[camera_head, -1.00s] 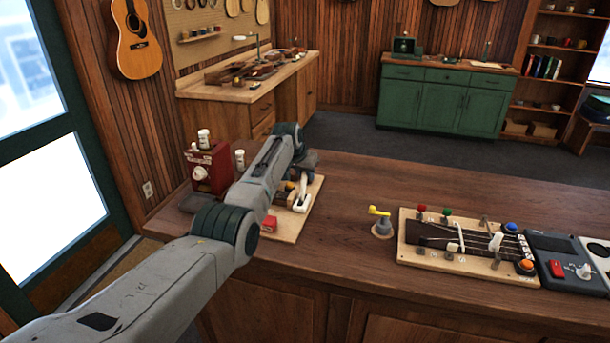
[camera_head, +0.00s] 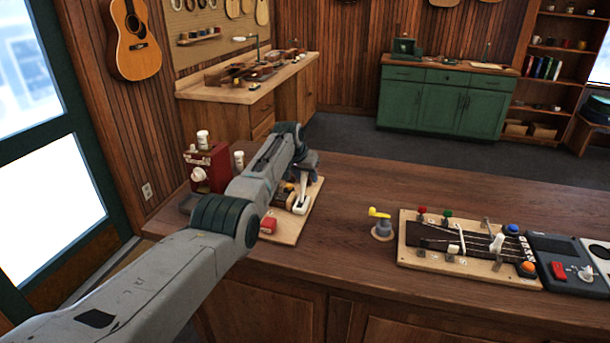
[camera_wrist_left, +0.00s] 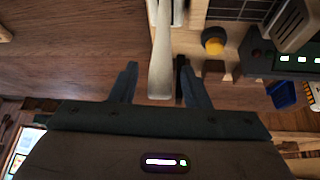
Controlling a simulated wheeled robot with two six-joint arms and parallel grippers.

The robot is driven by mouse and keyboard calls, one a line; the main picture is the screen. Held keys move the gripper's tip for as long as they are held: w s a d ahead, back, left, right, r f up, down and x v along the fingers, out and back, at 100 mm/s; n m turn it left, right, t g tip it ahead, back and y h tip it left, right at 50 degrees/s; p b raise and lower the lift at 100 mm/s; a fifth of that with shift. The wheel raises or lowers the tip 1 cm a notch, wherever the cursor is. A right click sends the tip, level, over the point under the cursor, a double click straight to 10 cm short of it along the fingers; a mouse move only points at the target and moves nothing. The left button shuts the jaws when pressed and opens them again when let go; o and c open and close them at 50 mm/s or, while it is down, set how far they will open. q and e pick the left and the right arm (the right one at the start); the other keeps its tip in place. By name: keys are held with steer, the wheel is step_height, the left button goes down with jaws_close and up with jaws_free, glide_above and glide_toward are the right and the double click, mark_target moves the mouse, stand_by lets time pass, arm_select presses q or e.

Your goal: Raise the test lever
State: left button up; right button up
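The white test lever (camera_head: 301,196) stands on a light wooden board (camera_head: 289,232) at the left part of the counter. In the left wrist view the lever (camera_wrist_left: 161,50) reaches down between the fingers of my left gripper (camera_wrist_left: 156,85). The fingers are apart, one on each side of it. A gap shows on the left side, and the right finger is close to the lever; I cannot tell if it touches. In the head view my left gripper (camera_head: 303,168) is dark and small at the lever's upper end, partly hidden by my arm. My right gripper is not in view.
A red box (camera_head: 209,168) with white knobs stands left of my arm. A yellow crank (camera_head: 380,222) and a fretboard panel (camera_head: 470,260) lie to the right. Counter between them is clear.

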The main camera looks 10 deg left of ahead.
arm_select(q)
steer(key=shift+r, duration=0.15)
steer(key=shift+v, duration=0.9)
steer(key=b+v, duration=0.2)
steer(key=v, duration=0.6)
steer(key=shift+s+r, duration=0.25)
steer(key=shift+r, duration=0.1)
